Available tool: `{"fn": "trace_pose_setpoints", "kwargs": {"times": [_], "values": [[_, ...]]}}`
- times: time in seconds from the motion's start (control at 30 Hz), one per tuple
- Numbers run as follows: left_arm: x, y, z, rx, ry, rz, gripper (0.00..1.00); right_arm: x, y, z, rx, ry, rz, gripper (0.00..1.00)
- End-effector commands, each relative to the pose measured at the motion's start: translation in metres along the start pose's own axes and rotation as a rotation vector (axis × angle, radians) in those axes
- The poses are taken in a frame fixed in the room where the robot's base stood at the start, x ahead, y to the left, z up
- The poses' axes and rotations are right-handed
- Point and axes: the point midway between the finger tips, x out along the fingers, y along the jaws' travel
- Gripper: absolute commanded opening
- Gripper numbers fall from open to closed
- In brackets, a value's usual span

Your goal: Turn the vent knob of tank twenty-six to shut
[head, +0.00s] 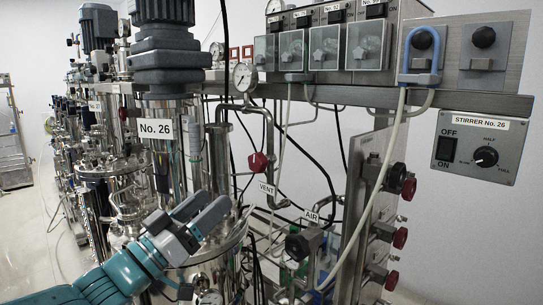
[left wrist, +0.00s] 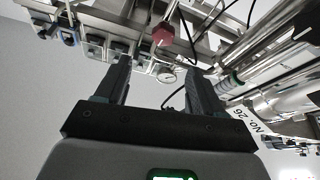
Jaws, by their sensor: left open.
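The red vent knob (head: 258,162) sits on the piping right of tank twenty-six (head: 158,185), with a VENT tag (head: 266,188) just below it. The tank carries a white plate (head: 155,128) reading No. 26. My left gripper (head: 207,211) is open and empty in front of the tank, lower left of the knob and apart from it. In the left wrist view the red knob (left wrist: 163,33) lies beyond the open fingertips (left wrist: 159,65), roughly between them. The knob's exact setting is too small to tell. My right gripper is not in view.
A pipe with a black handle and AIR tag (head: 311,216) stands right of the knob. A steel panel with several red knobs (head: 400,237) is farther right. Hoses and cables hang around the vent. A stirrer box (head: 474,147) is on the right wall.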

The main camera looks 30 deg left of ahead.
Motion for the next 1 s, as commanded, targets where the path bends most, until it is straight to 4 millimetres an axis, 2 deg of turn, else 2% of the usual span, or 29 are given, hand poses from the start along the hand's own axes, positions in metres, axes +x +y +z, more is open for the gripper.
{"fn": "trace_pose_setpoints", "kwargs": {"times": [0.17, 0.5, 0.7, 0.83, 1.0], "values": [[0.017, -0.005, -0.003, 0.001, -0.001, -0.01, 0.68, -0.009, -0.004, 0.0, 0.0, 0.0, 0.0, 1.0], [0.099, -0.002, -0.004, -0.001, -0.002, -0.008, 0.68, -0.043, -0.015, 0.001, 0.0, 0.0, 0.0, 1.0], [0.14, 0.001, -0.002, -0.001, -0.002, -0.006, 0.68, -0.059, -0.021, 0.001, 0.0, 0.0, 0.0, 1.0], [0.155, -0.001, -0.001, 0.0, -0.002, -0.008, 0.68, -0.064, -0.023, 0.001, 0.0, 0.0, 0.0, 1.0], [0.163, -0.001, 0.001, 0.0, -0.002, -0.008, 0.68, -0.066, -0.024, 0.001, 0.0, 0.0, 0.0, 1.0]]}}
